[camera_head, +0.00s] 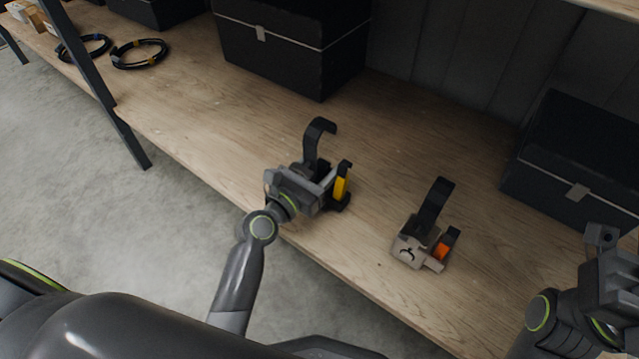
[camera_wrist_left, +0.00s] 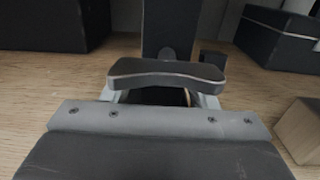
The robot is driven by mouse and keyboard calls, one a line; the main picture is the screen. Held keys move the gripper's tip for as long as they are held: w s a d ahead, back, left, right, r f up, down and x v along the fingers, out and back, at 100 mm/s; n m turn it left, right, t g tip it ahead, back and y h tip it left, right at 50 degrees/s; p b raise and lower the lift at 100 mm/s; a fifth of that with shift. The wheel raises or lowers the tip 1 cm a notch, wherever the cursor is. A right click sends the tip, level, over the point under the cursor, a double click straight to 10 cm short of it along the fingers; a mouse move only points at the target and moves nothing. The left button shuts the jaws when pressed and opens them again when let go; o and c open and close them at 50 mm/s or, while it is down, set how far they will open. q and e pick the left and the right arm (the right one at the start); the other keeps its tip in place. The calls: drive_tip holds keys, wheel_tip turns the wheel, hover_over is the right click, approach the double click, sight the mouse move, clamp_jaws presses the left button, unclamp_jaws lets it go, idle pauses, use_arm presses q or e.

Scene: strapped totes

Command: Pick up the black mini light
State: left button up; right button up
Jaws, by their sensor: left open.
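The black mini light (camera_head: 319,140) stands on the wooden shelf, with a curved black hook at the top and a yellow part (camera_head: 341,186) at its right. My left gripper (camera_head: 318,188) is open at the light and hides much of its body. In the left wrist view the light's black upright (camera_wrist_left: 171,28) rises straight ahead, beyond the gripper (camera_wrist_left: 165,95). I cannot tell whether the fingers touch it. My right gripper (camera_head: 608,262) is at the right edge, partly cut off, away from the light; its jaw state is unclear.
A similar beige light with an orange part (camera_head: 411,249) stands to the right; its side shows in the left wrist view (camera_wrist_left: 302,130). Black strapped totes (camera_head: 285,50) (camera_head: 578,160) stand behind. Coiled cables (camera_head: 139,54) lie at the far left. A dark post (camera_head: 90,75) crosses the shelf's front left.

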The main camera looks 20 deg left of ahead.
use_arm(q)
clamp_jaws()
idle(1.3)
drive_tip(key=shift+r, duration=0.15)
